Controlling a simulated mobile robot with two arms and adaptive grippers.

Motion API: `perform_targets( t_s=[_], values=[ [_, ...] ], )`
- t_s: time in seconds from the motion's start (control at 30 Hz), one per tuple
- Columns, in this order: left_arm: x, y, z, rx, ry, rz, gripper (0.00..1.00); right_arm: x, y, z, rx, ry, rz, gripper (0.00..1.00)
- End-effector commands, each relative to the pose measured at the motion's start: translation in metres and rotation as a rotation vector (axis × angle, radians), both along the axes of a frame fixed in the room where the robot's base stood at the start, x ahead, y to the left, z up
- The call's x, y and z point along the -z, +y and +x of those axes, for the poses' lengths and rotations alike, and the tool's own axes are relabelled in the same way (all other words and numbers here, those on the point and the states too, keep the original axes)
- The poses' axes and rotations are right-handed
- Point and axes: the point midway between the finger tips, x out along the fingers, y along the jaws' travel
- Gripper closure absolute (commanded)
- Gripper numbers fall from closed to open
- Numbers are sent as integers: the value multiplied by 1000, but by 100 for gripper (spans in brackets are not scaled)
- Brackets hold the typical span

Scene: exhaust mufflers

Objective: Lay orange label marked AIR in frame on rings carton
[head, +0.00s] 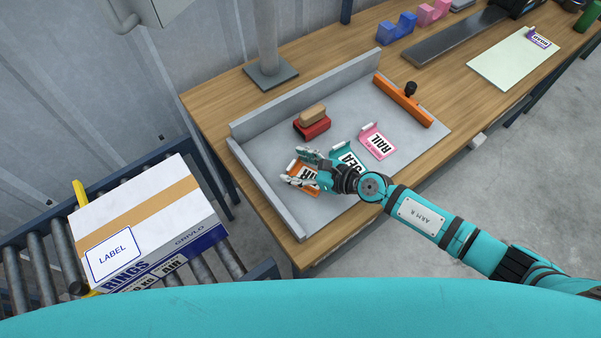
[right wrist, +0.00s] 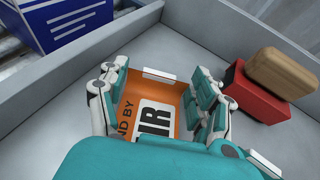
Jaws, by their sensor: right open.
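The orange label marked AIR (head: 303,177) lies on the grey tray at the left end of a row of labels. In the right wrist view the orange label (right wrist: 150,118) lies between my fingers, its white tab at the far edge. My right gripper (head: 302,166) is open over it, its fingers on either side; contact cannot be told. The rings carton (head: 144,215) stands on the roller conveyor at left, with a blue-outlined frame reading LABEL (head: 112,255) on its top. The frame is empty of any orange label. My left gripper is out of view.
The teal SEA label (head: 349,157) and pink RAIL label (head: 378,141) lie beside the AIR label. A red block with a brown top (head: 312,121) sits behind. The tray's raised grey wall (head: 262,190) stands between the labels and the conveyor (head: 40,275). An orange bar (head: 403,101) lies at right.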

Motion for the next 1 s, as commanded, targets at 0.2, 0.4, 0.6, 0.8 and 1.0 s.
perform_targets(
  t_s=[0.2, 0.4, 0.6, 0.8, 1.0],
  values=[
    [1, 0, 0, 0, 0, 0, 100, 5, 11, 7, 0, 0, 0, 35],
    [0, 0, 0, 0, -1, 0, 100, 4, 10, 7, 0, 0, 0, 40],
    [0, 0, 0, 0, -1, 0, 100, 4, 10, 7, 0, 0, 0, 66],
    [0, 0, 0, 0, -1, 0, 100, 4, 10, 7, 0, 0, 0, 74],
    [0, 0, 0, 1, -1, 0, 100, 4, 10, 7, 0, -1, 1, 77]
  ],
)
